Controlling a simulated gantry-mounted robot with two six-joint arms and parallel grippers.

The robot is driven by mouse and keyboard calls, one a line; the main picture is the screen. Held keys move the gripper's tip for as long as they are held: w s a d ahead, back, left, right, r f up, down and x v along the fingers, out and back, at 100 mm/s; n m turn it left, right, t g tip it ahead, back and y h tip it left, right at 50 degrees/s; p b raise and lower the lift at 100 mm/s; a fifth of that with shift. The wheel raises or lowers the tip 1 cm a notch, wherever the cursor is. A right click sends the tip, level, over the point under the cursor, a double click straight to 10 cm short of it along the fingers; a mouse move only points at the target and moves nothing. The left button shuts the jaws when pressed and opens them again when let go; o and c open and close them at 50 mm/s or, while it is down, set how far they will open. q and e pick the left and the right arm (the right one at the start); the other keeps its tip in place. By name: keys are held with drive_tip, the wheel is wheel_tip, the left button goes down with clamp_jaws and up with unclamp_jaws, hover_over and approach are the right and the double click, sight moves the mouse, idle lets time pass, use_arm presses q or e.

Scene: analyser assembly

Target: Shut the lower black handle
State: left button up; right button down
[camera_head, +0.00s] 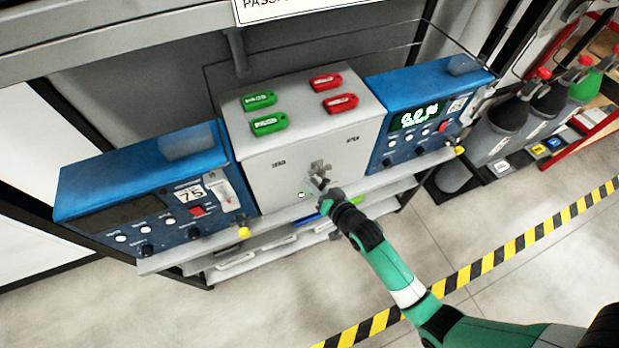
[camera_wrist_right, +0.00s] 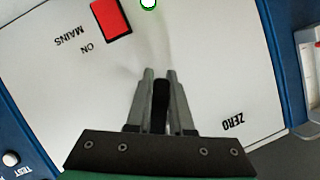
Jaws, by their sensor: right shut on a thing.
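The white-grey analyser box (camera_head: 270,165) stands on a shelf between two blue units. My right gripper (camera_head: 319,172) is at the lower part of its front face. In the right wrist view, my right gripper (camera_wrist_right: 160,75) has its two grey fingers on either side of a narrow black handle (camera_wrist_right: 160,98), and they are shut on it. The handle stands out from the white panel and lies lengthwise between the fingers. Its base is partly hidden by the gripper. In the head view the gripper and wrist cover the handle. My left gripper is not in view.
A red mains switch (camera_wrist_right: 111,17) and a lit green lamp (camera_wrist_right: 149,3) sit on the panel by the gripper. Blue units (camera_head: 150,185) and (camera_head: 425,105) flank the box. Green (camera_head: 268,124) and red (camera_head: 340,103) tags lie on top. Floor in front is clear.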

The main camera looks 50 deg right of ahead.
drive_tip(key=shift+s+d+f+n+g+h, duration=0.25)
drive_tip(key=shift+d+n+h, duration=0.35)
drive_tip(key=shift+n, duration=0.3)
drive_tip(key=shift+s+d+f+n+g+h, duration=0.1)
drive_tip(key=shift+s+d+n+g+h, duration=0.15)
drive_tip(key=shift+d+n+g+h, duration=0.45)
drive_tip(key=shift+a+n+t, duration=0.2)
drive_tip(key=shift+n+t, duration=0.05)
drive_tip(key=shift+n, duration=0.05)
drive_tip(key=c, duration=0.8)
unclamp_jaws()
drive_tip(key=p+v, duration=0.2)
drive_tip(key=v, duration=0.9)
drive_tip(key=shift+s, duration=0.3)
